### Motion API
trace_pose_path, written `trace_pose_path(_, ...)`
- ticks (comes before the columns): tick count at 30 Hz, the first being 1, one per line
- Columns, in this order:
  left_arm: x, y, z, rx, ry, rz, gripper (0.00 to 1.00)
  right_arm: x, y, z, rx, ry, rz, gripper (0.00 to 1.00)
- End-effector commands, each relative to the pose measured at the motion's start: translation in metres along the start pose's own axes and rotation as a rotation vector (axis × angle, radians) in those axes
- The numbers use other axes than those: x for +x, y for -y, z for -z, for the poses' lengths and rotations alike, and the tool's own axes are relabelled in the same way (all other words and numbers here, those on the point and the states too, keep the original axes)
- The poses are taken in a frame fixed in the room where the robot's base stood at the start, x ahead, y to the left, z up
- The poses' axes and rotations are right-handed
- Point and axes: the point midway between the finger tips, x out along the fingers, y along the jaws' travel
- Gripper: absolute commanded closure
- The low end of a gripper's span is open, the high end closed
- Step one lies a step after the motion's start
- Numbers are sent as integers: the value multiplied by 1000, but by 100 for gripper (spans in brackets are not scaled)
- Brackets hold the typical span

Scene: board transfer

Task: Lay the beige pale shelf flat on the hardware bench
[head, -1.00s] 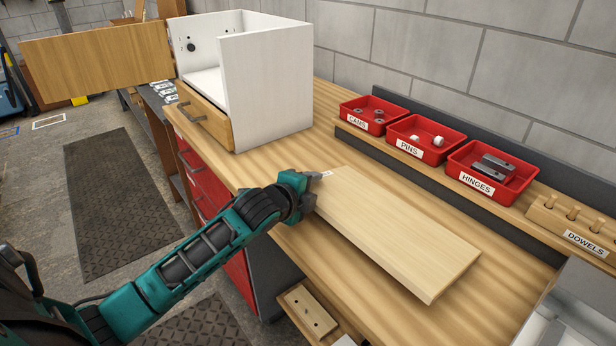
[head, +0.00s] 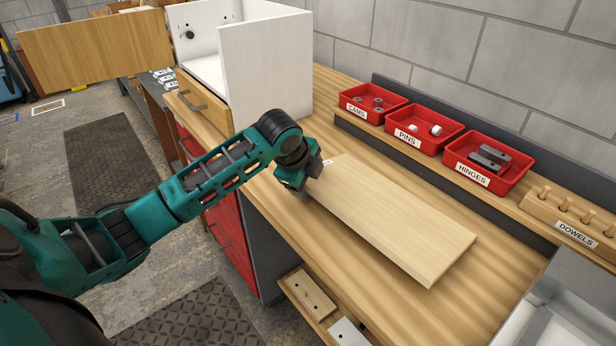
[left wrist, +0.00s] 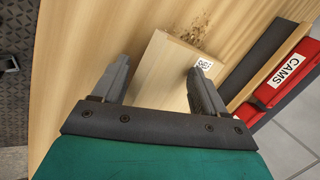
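The beige pale shelf (head: 395,220) appears to lie flat on the wood-topped hardware bench (head: 335,90), long side slanting from the gripper toward the lower right. A small white label shows at its far end. My left gripper (head: 305,192) is at that far end, angled downward. In the left wrist view, the fingers (left wrist: 157,85) are wide apart. The shelf's end (left wrist: 165,70) shows between them, with one finger off its left edge and the other overlapping its right side near the label. I cannot tell whether either finger touches it. My right gripper is not in view.
Red bins of cams (head: 374,102), pins (head: 424,132) and hinges (head: 488,165) and a dowel block (head: 567,215) stand on a raised ledge along the wall. A white cabinet (head: 265,70) with a wooden drawer stands at the bench's far end. Bare bench lies around the shelf.

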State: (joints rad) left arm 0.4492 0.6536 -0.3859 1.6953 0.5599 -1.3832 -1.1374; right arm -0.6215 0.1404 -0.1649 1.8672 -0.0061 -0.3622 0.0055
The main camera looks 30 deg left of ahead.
Motion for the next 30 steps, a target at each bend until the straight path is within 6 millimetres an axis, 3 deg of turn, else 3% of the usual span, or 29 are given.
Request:
trace_pose_path(8, -1, -3, -1, -4, 2, -9, 51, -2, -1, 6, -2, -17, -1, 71)
trace_pose_path(16, -24, -19, -1, -2, 2, -4, 51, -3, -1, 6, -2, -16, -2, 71)
trace_pose_path(26, -28, -20, 0, -3, 0, 1, 51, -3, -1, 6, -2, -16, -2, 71)
trace_pose_path(30, -38, -28, -1, 1, 2, 2, 51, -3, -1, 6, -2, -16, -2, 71)
